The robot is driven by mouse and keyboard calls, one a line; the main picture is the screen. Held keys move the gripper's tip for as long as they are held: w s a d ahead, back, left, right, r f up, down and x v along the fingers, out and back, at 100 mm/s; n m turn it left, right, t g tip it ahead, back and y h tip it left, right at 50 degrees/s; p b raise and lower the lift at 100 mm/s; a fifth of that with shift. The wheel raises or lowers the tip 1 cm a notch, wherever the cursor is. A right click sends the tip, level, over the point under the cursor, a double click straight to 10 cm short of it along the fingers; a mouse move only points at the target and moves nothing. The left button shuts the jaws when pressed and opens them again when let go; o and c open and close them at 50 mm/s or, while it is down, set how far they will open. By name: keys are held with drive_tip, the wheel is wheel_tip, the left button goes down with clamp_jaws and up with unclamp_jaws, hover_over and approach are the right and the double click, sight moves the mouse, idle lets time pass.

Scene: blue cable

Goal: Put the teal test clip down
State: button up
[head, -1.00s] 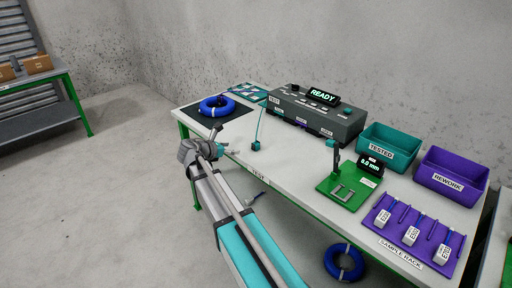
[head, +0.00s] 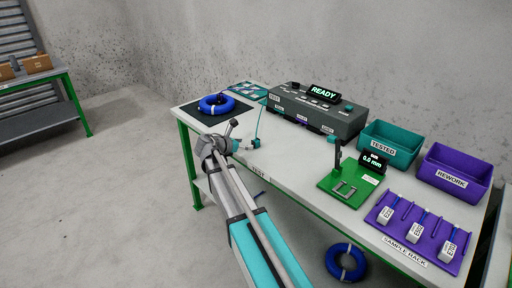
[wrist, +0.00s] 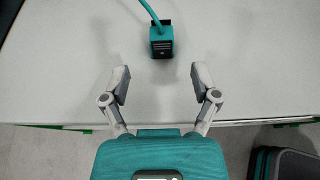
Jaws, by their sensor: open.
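The teal test clip (wrist: 161,42) stands on the white bench top, with its teal lead running up and away from it. In the head view the clip (head: 256,143) is near the bench's front edge, just beyond my gripper (head: 242,145). In the wrist view my gripper (wrist: 160,78) is open and empty. Its two fingers are spread wide, and the clip is ahead of the fingertips, roughly centred and apart from them.
A blue cable coil (head: 216,104) lies on a black mat at the left. The grey tester (head: 315,112) reading READY stands behind. A green gauge (head: 345,185), teal bin (head: 391,145), purple bin (head: 455,175) and sample rack (head: 420,230) are to the right. Another coil (head: 345,262) is below the bench.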

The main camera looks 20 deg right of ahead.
sight(254, 141)
drive_tip(key=shift+w+d+f, duration=0.2)
drive_tip(key=shift+d+f, duration=0.05)
drive_tip(key=shift+d, duration=0.35)
drive_tip(key=shift+d, duration=0.1)
drive_tip(key=shift+b+x, duration=0.9)
drive_tip(key=shift+x, duration=1.6)
drive_tip(key=shift+d+r, duration=0.1)
drive_tip(key=shift+r, duration=0.05)
drive_tip(key=c, duration=0.9)
drive_tip(key=shift+r, duration=0.2)
